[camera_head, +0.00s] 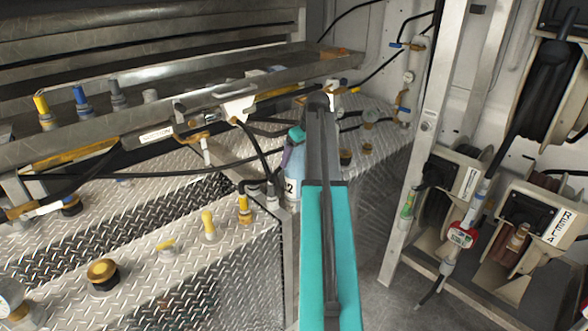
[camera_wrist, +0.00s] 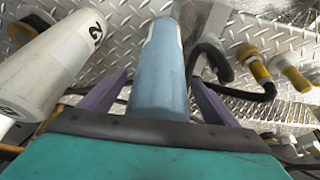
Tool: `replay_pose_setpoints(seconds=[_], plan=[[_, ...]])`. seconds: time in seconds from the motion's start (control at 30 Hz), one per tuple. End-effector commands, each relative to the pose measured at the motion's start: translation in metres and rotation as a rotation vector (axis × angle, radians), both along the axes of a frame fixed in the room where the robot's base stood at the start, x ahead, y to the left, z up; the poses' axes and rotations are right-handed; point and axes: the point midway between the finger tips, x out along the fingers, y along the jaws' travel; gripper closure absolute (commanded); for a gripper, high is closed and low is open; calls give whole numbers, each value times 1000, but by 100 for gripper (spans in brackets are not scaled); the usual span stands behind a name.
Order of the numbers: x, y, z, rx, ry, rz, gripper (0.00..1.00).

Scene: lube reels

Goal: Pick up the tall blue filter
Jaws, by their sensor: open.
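The tall blue filter (camera_wrist: 160,62) is a smooth blue cylinder with a pale label near its far end. In the wrist view it lies between the two purple fingers of my gripper (camera_wrist: 158,82). The fingers are open, one on each side, with a visible gap at least on the right. The filter's near end is hidden behind the dark edge of my gripper. In the head view, my gripper (camera_head: 291,150) is at the centre, and a pale blue part of the filter (camera_head: 297,160) shows beside a purple finger. My arm hides much of this area.
A white cylinder marked 2 (camera_wrist: 50,62) stands close on the left in the wrist view. A black hose (camera_wrist: 208,60) and yellow fittings (camera_wrist: 262,75) are close on the right. Diamond-plate shelves (camera_head: 150,215) and hose reels (camera_head: 530,225) flank my arm.

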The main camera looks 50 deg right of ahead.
Motion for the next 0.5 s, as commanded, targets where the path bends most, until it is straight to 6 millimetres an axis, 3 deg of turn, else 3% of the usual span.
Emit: replay_pose_setpoints(seconds=[0.23,0.5], plan=[[8,0,-21,1,2,-1,17],[10,-1,-26,0,0,-1,17]])
